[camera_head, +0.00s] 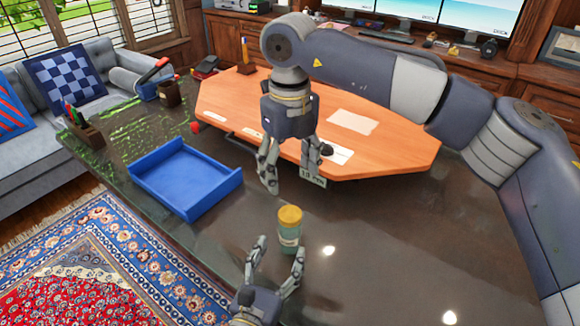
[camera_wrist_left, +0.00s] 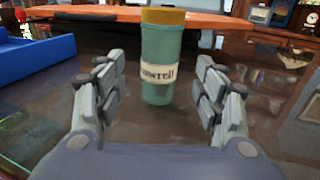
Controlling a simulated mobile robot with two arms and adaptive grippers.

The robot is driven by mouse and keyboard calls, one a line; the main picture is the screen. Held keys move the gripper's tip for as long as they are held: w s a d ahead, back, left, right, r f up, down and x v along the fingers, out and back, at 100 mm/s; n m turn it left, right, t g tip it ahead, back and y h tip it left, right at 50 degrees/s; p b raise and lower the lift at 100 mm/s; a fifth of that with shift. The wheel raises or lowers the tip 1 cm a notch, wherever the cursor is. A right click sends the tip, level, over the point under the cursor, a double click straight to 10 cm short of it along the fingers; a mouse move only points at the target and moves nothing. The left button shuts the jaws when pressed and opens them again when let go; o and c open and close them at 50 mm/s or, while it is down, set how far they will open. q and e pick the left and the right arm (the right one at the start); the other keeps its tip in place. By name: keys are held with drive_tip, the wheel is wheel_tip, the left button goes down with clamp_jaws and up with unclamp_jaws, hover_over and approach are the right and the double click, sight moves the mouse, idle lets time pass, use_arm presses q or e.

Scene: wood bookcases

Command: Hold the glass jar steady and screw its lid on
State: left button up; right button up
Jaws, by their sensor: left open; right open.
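A green jar (camera_head: 289,238) with a pale label stands upright on the dark glossy desk. A yellow-brown lid (camera_head: 290,215) sits on its top; I cannot tell how tightly. In the left wrist view the jar (camera_wrist_left: 162,88) and lid (camera_wrist_left: 163,16) are centred between the fingers, and the jar looks a little beyond the fingertips. My left gripper (camera_head: 278,247) is open and empty, low on the near side of the jar. My right gripper (camera_head: 291,179) is open and empty, pointing down, above and behind the lid in the picture, apart from it.
A blue tray (camera_head: 185,205) lies left of the jar. Pen holders (camera_head: 83,129) stand at the far left. The desk right of the jar is clear.

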use_arm(q)
drive_tip(key=shift+v, duration=2.3)
